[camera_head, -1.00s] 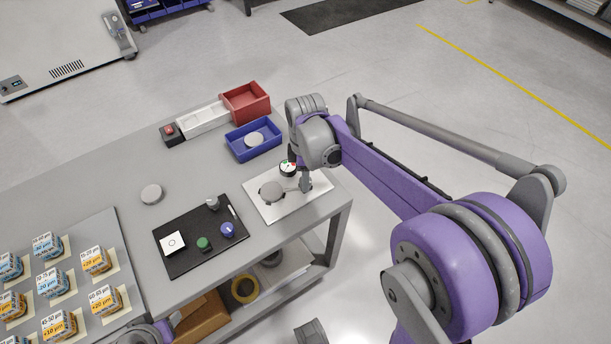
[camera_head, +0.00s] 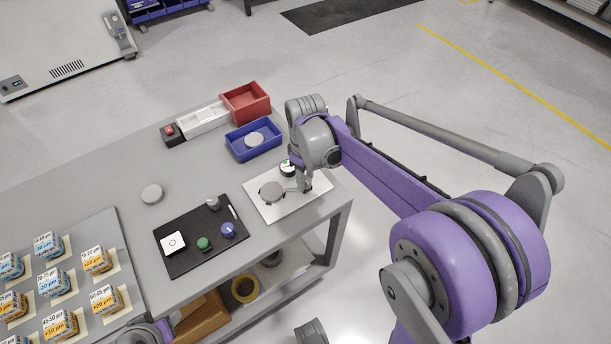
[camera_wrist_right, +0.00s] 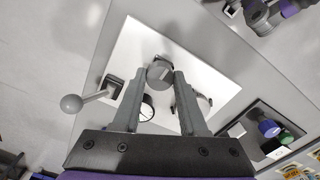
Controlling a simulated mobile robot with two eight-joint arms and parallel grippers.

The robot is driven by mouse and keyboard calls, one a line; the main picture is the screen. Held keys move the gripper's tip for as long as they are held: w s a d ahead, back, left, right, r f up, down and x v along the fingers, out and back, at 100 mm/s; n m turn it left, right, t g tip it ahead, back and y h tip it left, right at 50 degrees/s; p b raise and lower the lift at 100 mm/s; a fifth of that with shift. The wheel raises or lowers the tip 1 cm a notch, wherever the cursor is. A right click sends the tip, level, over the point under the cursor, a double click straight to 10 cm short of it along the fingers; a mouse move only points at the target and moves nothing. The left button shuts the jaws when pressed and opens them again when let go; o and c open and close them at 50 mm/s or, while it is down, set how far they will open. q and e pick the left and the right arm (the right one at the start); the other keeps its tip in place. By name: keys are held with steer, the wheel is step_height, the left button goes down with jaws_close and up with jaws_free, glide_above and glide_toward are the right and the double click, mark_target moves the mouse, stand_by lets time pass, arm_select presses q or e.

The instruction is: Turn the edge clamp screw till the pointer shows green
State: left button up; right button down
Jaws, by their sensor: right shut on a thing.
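My right gripper (camera_head: 305,187) is over the white fixture plate (camera_head: 262,213) at the table's right end. In the right wrist view its fingers (camera_wrist_right: 160,88) are shut on a grey cylindrical screw head (camera_wrist_right: 160,72). The round mirror (camera_head: 271,192) lies on the plate left of the gripper; a finger partly hides it in the wrist view. The dial (camera_head: 287,169) has a white face with a green mark and stands just behind the gripper. It also shows between my fingers (camera_wrist_right: 147,109). Its pointer is too small to read.
A dark tray (camera_head: 190,262) with knobs and a white block lies left of the plate. Blue (camera_head: 240,154), white and red (camera_head: 262,112) bins stand behind. A ball-ended lever (camera_wrist_right: 71,103) sticks out beside the plate. Labelled boxes stand at the left.

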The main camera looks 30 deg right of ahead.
mark_target(306, 180)
steer(key=shift+m, duration=0.9)
steer(key=shift+c, duration=2.2)
jaws_free()
step_height(306, 180, up, 11)
steer(key=p, duration=0.1)
